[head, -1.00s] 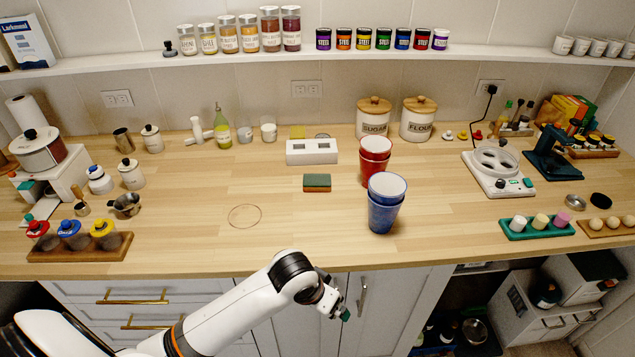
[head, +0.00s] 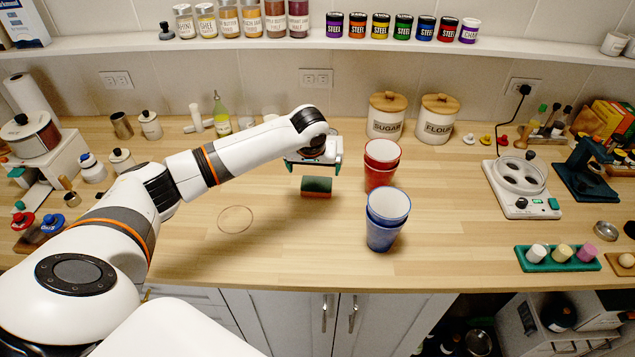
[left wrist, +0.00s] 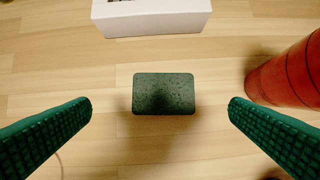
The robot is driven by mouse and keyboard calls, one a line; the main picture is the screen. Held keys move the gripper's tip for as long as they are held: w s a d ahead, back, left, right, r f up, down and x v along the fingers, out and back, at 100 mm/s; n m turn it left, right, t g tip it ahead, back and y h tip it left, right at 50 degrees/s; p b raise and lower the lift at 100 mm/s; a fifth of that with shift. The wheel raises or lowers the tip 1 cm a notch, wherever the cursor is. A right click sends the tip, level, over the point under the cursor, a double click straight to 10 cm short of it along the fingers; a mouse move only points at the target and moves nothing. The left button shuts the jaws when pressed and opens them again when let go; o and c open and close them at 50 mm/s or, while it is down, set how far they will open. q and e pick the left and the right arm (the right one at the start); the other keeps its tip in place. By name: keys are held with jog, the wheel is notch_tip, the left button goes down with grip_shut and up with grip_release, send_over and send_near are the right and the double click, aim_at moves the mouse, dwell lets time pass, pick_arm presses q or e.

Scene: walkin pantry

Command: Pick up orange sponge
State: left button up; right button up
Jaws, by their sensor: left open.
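The sponge (head: 316,187) lies on the wooden counter, with a dark green top and an orange-brown lower side. In the left wrist view its dark green top (left wrist: 164,93) sits between and beyond the two fingers. My left gripper (head: 314,166) is just above and behind the sponge in the head view. It also shows in the left wrist view (left wrist: 160,118), with its green pads wide apart and nothing between them touching. My right gripper is not in view.
Stacked red cups (head: 381,164) stand close to the right of the sponge, and blue cups (head: 386,218) stand nearer the front. A white box (left wrist: 155,17) is behind the sponge. A thin ring (head: 235,219) lies to the left. The counter in front of the sponge is clear.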

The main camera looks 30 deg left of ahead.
aim_at(316, 183)
pick_arm(q)
jog(key=shift+x, duration=1.2)
jog(key=x, duration=0.1)
jog(key=p+x, duration=0.1)
jog(key=x, duration=0.2)
jog(key=shift+s+d+f+p, duration=0.15)
jog(key=shift+d+p, duration=0.2)
jog(key=shift+p, duration=0.05)
jog(key=shift+w+a+f, duration=0.15)
jog(key=shift+w+f, duration=0.05)
jog(key=shift+f, duration=0.45)
jog(key=shift+w+f, duration=0.1)
jog(key=c, duration=0.9)
jog(key=shift+c, duration=0.5)
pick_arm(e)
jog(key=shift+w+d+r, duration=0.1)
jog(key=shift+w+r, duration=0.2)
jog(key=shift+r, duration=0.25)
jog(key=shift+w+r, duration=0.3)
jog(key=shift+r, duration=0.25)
